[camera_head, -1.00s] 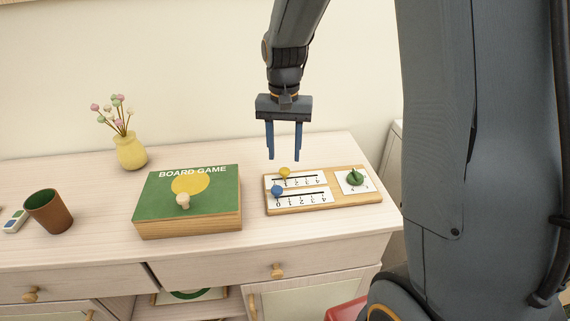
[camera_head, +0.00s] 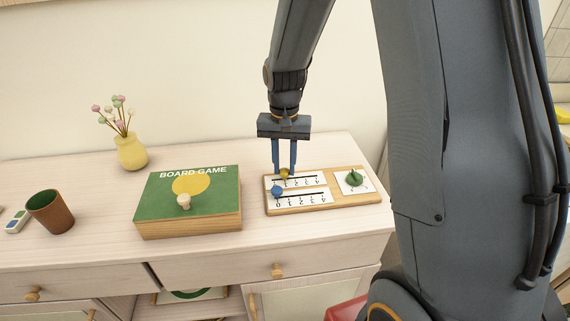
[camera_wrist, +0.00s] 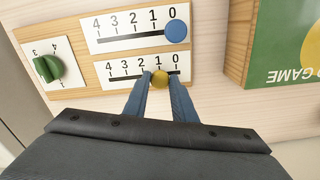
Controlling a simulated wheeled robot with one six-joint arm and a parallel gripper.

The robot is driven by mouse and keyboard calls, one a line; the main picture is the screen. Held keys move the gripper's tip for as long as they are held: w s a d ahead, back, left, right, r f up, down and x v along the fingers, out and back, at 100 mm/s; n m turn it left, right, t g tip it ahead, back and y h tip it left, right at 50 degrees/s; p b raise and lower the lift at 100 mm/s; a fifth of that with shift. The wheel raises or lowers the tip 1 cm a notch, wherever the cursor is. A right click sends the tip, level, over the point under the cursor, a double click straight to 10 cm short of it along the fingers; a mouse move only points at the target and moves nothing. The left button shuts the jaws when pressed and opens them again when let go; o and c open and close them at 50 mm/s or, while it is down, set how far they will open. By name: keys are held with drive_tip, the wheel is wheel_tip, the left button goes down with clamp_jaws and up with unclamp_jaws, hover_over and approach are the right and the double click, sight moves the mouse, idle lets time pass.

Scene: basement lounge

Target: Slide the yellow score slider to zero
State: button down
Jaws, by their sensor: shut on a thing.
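The wooden score board (camera_head: 352,199) lies on the cabinet top and carries two number scales. The yellow score slider (camera_wrist: 160,79) sits on its slot at about the 1 mark in the wrist view; the 0 end is just to its right. My gripper (camera_head: 285,173) has come down over the board, and its blue fingers are shut on the yellow slider, one on each side. In the head view the yellow slider (camera_head: 285,174) is partly hidden by the fingers. The blue slider (camera_wrist: 176,31) is at 0 on the other scale.
A green dial (camera_head: 354,178) is on the board's right part. A board game box (camera_head: 228,217) with a pale knob on top lies left of the board. A yellow vase (camera_head: 132,153) with flowers and a brown cup (camera_head: 50,212) stand farther left.

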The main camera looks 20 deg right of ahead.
sight(272, 180)
drive_tip(key=shift+w+a+p, duration=0.15)
drive_tip(key=shift+a+p, duration=0.05)
drive_tip(key=shift+a, duration=0.65)
drive_tip(key=shift+w+a+p, duration=0.15)
drive_tip(key=shift+a+p, duration=0.05)
drive_tip(key=shift+a, duration=0.65)
drive_tip(key=c, duration=1.5)
unclamp_jaws()
drive_tip(key=shift+a, duration=0.2)
drive_tip(key=shift+o, duration=0.2)
drive_tip(key=shift+d, duration=0.1)
drive_tip(key=shift+d+r, duration=0.1)
drive_tip(key=shift+r, duration=0.3)
wheel_tip(272, 180, up, 7)
drive_tip(key=b, duration=0.1)
